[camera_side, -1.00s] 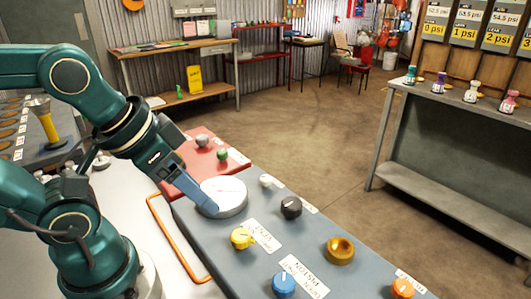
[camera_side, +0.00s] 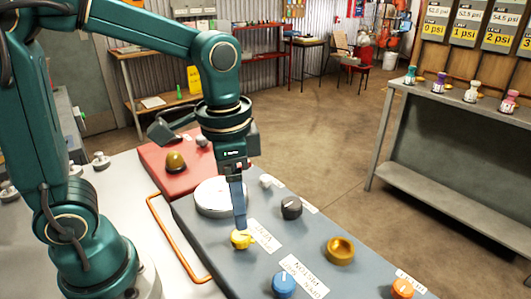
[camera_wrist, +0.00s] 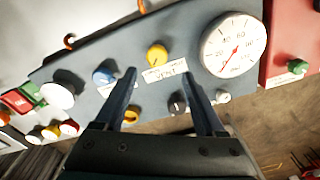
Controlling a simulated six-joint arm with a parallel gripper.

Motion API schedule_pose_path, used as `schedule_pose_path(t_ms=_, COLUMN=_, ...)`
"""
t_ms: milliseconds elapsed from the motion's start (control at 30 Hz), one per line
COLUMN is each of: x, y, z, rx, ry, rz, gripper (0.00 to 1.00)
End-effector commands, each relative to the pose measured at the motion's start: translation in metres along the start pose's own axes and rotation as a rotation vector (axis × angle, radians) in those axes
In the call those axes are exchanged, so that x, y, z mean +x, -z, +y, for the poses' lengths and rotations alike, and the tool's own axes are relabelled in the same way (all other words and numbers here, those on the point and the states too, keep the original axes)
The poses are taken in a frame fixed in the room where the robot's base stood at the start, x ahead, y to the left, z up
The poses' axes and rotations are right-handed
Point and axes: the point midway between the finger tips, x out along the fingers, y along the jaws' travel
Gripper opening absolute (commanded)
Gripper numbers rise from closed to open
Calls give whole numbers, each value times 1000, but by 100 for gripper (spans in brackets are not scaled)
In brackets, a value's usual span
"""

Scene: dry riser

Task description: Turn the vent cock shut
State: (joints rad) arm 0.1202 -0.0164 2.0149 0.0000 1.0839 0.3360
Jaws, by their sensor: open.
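The vent cock is a yellow knob (camera_side: 241,240) on the grey-blue panel, beside a white label (camera_side: 264,236). In the wrist view the yellow knob (camera_wrist: 157,55) sits past my fingertips, between their lines, and the label (camera_wrist: 165,72) reads VENT. My gripper (camera_side: 240,226) points down at the knob from just above it in the side view. In the wrist view my gripper (camera_wrist: 160,75) is open, with nothing between its two fingers. I cannot tell whether a fingertip touches the knob; its far side is partly hidden in the side view.
A white gauge (camera_side: 213,198) stands close to the knob. A black knob (camera_side: 291,208), a blue knob (camera_side: 284,285) and a brass knob (camera_side: 340,250) surround it. An orange rail (camera_side: 178,238) runs along the panel's left edge. A red panel (camera_side: 155,157) adjoins behind.

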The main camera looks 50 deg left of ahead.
Motion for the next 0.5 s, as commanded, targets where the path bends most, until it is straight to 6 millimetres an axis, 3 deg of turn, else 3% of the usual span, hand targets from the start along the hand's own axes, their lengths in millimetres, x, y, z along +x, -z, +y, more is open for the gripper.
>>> schedule_pose_path(t_ms=500, x=51, y=-3, z=5, rx=17, ry=-22, rz=-61, gripper=72)
